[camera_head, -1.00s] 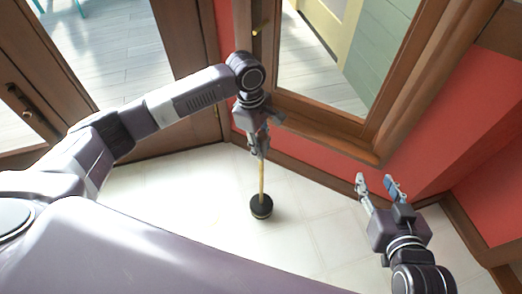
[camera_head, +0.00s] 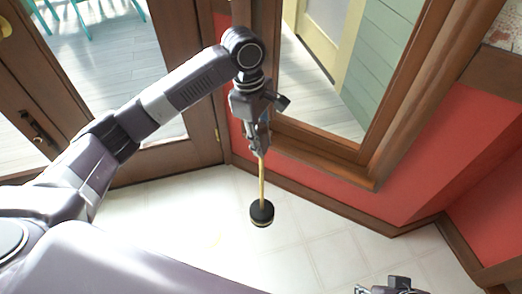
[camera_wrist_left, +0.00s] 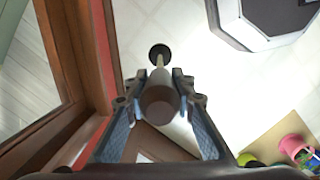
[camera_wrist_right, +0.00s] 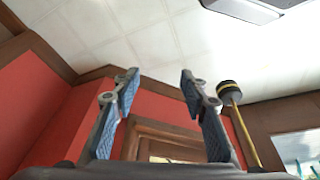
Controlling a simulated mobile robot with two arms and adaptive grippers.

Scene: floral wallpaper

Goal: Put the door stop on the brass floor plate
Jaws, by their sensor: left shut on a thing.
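The door stop has a slim yellow stick and a round black foot (camera_head: 262,212) with a pale yellowish band. My left gripper (camera_head: 260,150) is shut on the upper end of its stick, and the stop hangs nearly upright below it. In the left wrist view, the brown round top (camera_wrist_left: 160,102) is between the fingers, with the foot (camera_wrist_left: 159,54) beyond. The foot is over the pale floor; I cannot tell whether it touches. The stop also shows in the right wrist view (camera_wrist_right: 228,92). My right gripper (camera_wrist_right: 160,76) is open and empty. I cannot make out the brass floor plate.
A red wall (camera_head: 420,150) with brown skirting and a wood-framed window stands behind and right. A brown door (camera_head: 185,160) is at the left. In the left wrist view, a pink item (camera_wrist_left: 292,146) and other colourful things lie at lower right. The pale tiled floor (camera_head: 330,245) is mostly clear.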

